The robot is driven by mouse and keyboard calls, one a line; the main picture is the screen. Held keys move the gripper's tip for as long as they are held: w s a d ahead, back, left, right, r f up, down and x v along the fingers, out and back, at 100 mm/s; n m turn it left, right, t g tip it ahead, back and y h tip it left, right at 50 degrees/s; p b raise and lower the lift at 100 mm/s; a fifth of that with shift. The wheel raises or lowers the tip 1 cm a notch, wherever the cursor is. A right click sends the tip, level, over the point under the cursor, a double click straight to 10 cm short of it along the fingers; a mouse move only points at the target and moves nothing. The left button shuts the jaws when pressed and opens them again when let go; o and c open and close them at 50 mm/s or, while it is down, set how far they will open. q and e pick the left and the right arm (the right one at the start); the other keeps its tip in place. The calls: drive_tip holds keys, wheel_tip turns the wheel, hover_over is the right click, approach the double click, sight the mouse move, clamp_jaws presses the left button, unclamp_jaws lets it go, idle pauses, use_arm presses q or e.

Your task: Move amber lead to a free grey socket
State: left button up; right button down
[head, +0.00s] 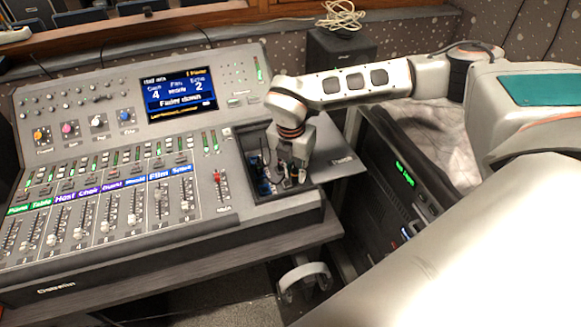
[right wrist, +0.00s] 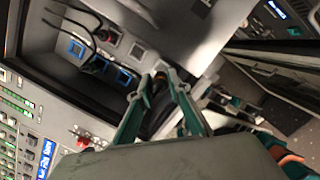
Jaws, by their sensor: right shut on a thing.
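My right gripper (head: 291,168) reaches down into the dark recess at the right end of the console. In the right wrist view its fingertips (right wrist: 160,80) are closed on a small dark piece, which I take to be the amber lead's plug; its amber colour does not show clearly. Blue-rimmed sockets (right wrist: 124,76) line the recess floor, with a grey socket (right wrist: 137,52) beside them nearer the recess edge. Whether the held plug touches any socket cannot be told. In the head view the gripper hides much of the sockets. My left gripper is not in view.
Dark cables (right wrist: 84,22) run across the recess to other sockets. The fader console (head: 110,190) with its lit screen (head: 180,88) fills the left. A red fader (head: 217,177) sits just left of the recess. A dark rack unit (head: 400,185) stands to the right.

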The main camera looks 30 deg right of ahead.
sight(295, 183)
drive_tip(key=shift+f, duration=0.7)
drive_tip(key=shift+f+b, duration=0.4)
drive_tip(key=shift+f, duration=0.8)
drive_tip(key=shift+f+b, duration=0.6)
drive_tip(key=shift+f, duration=0.05)
drive_tip(key=shift+f+b, duration=0.3)
drive_tip(key=shift+f, duration=0.25)
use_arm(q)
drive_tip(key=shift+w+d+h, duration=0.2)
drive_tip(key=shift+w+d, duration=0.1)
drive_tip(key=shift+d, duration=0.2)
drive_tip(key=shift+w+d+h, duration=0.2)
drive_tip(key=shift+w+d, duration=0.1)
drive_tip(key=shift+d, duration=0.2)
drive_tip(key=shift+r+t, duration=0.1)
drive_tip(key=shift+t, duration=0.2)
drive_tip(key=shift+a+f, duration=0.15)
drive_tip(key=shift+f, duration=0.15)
use_arm(e)
drive_tip(key=shift+f, duration=0.15)
use_arm(q)
drive_tip(key=shift+b, duration=0.3)
use_arm(e)
drive_tip(key=shift+f, duration=0.1)
